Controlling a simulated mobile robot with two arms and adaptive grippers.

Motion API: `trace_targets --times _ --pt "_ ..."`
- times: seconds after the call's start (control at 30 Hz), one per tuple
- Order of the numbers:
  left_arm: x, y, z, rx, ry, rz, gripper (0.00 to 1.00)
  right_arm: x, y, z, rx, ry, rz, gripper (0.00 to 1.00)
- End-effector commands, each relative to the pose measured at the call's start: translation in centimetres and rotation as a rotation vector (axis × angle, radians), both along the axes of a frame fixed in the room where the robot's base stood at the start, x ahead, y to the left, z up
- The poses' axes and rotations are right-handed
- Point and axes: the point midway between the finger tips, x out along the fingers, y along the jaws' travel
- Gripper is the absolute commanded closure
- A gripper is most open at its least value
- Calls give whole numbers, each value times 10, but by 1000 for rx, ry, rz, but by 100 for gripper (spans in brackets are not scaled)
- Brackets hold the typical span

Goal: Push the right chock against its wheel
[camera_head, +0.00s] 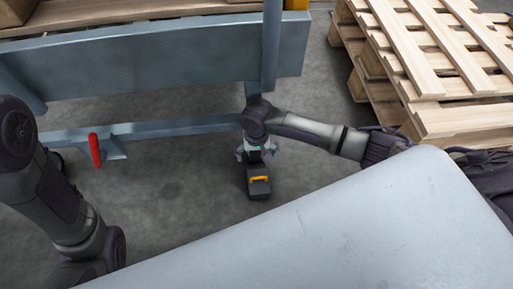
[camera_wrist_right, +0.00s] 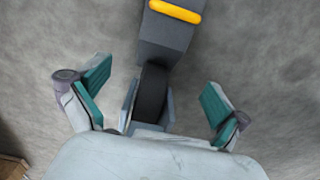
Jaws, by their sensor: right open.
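The right chock (camera_head: 258,187) is a dark grey block with a yellow handle, on the floor below the middle of the head view. It also shows at the top of the right wrist view (camera_wrist_right: 166,38). Its dark wheel (camera_wrist_right: 152,92) sits in a grey bracket just below the chock in that view. The chock's end looks very close to the wheel; I cannot tell whether they touch. My right gripper (camera_wrist_right: 156,76) is open, its teal pads on either side of the wheel and apart from it. In the head view the right gripper (camera_head: 257,153) is beside the chock's far end.
A blue-grey steel frame (camera_head: 170,55) with a low crossbar (camera_head: 180,129) stands behind. A red handle (camera_head: 95,150) sits on the left. Wooden pallets (camera_head: 440,65) are stacked at the right. A pale grey panel (camera_head: 330,230) covers the front. Concrete floor (camera_head: 190,175) left of the chock is clear.

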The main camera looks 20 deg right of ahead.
Motion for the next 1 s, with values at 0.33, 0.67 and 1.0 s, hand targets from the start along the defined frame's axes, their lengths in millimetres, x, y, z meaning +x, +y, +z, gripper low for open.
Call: trace_targets --times 0.33,0.67,1.0 --pt "0 0 0 -1 1 0 100 1 0 41 0 -1 0 0" --pt "0 0 0 0 1 -1 100 1 0 42 0 0 -1 0" --pt "0 0 0 0 1 -1 100 1 0 42 0 0 0 0"
